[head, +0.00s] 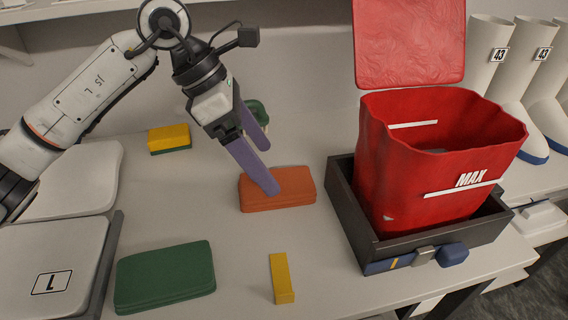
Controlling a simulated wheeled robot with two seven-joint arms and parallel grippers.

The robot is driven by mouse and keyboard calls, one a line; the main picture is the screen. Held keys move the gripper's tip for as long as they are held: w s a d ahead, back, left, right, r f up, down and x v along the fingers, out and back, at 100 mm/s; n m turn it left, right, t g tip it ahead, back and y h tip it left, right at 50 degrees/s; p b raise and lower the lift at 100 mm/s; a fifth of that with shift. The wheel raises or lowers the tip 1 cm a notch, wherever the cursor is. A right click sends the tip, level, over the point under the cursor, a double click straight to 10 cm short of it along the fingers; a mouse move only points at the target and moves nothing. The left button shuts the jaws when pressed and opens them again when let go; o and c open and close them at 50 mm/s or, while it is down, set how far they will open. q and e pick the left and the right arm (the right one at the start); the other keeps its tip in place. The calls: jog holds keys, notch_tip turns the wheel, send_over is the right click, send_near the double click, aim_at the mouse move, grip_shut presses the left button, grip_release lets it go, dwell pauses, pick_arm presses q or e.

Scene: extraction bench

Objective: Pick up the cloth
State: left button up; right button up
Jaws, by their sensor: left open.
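Two flat, folded cloth-like pads lie on the pale bench. The orange cloth (290,187) is near the middle, and the green cloth (165,277) is at the front left. My left gripper (270,168) comes in from the upper left with its two purple fingers apart and nothing between them. The nearer fingertip overlaps the orange cloth in the picture and hides a little of it. I cannot tell whether it touches. The green cloth is clear of the gripper. My right gripper is not in view.
A red bin (420,165) with a raised lid stands in a dark tray (348,215) to the right. A yellow block (281,278) lies in front, and a yellow-green sponge (168,138) behind. A green object (257,112) is partly hidden behind my gripper. White boots (490,60) stand far right.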

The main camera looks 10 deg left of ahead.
pick_arm(q)
jog(key=w+f, duration=0.1)
jog(key=w+a+f+y, duration=0.1)
jog(key=f, duration=0.1)
jog(key=shift+f+t, duration=0.1)
jog(key=shift+t, duration=0.2)
jog(key=x, duration=0.5)
jog(key=shift+w+f, duration=0.3)
jog(key=shift+w, duration=0.05)
jog(key=c, duration=1.2)
